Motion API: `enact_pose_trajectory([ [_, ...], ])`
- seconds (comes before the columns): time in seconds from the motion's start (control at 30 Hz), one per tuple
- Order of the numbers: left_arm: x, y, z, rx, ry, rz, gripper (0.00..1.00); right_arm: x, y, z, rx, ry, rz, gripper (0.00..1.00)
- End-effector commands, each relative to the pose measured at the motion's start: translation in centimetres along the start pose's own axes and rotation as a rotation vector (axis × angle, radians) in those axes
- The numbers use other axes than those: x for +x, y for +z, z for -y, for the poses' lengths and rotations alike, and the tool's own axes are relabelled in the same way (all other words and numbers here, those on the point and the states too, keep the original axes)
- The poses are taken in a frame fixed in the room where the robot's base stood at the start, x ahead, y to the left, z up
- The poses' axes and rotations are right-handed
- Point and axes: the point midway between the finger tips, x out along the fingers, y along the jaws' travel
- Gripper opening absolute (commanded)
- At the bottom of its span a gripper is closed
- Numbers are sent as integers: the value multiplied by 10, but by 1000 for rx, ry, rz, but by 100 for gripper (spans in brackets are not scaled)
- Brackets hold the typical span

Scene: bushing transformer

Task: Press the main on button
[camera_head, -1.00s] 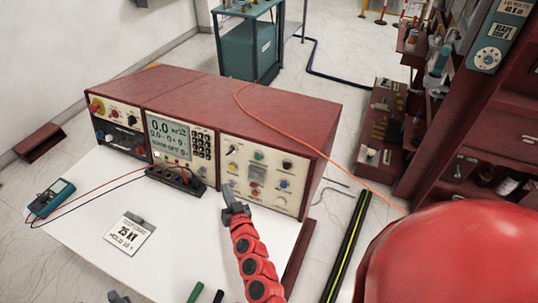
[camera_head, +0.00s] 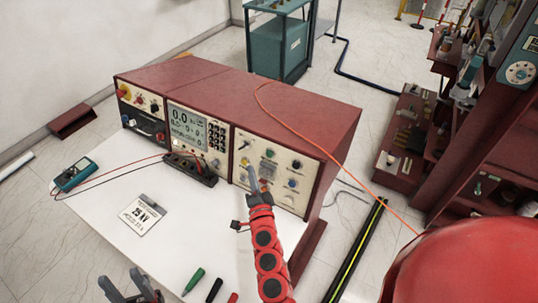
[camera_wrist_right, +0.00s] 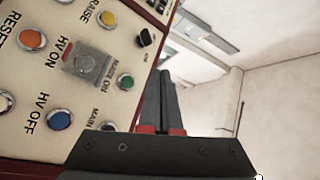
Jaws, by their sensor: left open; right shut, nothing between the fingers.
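The control panel on the right of the red cabinet has several buttons (camera_head: 280,168). In the right wrist view the green button (camera_wrist_right: 126,81) sits by the "MAIN ON" label; in the head view a green button (camera_head: 270,153) shows in the panel's upper part. My right gripper (camera_head: 253,178) is shut and empty, its tips in front of the panel, below and left of that button. In the right wrist view the shut fingers (camera_wrist_right: 168,80) are right of the green button, seemingly apart from it. My left gripper (camera_head: 130,286) is open and empty at the bottom edge.
A blue meter (camera_head: 76,174) and a 25 kV card (camera_head: 140,214) lie on the white table (camera_head: 100,225). Screwdriver-like handles (camera_head: 194,281) lie at the front. An orange cable (camera_head: 330,155) crosses the cabinet top. A red dome (camera_head: 465,255) fills the lower right.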

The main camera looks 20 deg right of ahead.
Motion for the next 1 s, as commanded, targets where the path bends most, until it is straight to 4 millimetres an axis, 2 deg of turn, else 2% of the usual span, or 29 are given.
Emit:
enact_pose_trajectory([
  [0.5, -17, 3, -1, 0, 0, 0, 50, 47, -34, -35, -1, -2, -3, 0],
  [1.0, -19, 3, -1, 0, 0, 0, 50, 54, -40, -40, -1, 0, 0, 0],
])
